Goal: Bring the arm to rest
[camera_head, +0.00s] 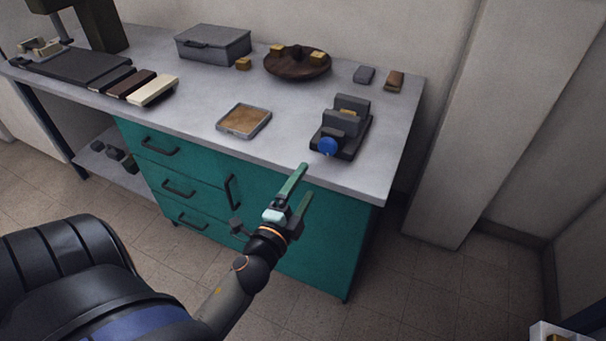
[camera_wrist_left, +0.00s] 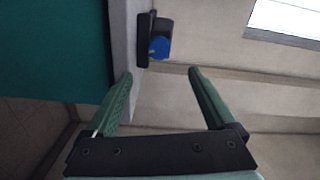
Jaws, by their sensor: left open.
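My left gripper (camera_head: 300,184) is open and empty, with two green fingers set apart. It is in front of the workbench (camera_head: 290,165) and its green cabinet, near the front edge of the top. In the left wrist view the open fingers (camera_wrist_left: 158,80) have nothing between them. A dark grey vise (camera_head: 350,108) with a blue knob (camera_head: 328,146) stands on the top beyond the fingertips, apart from them. The knob also shows in the left wrist view (camera_wrist_left: 159,47). My right gripper is not in view.
A small tray (camera_head: 266,124) lies left of the vise. A round brown dish (camera_head: 285,69) with yellowish blocks, a grey case (camera_head: 213,44) and two small blocks (camera_head: 364,75) are at the back. A wall pillar (camera_head: 470,120) stands right of the bench. The floor in front is clear.

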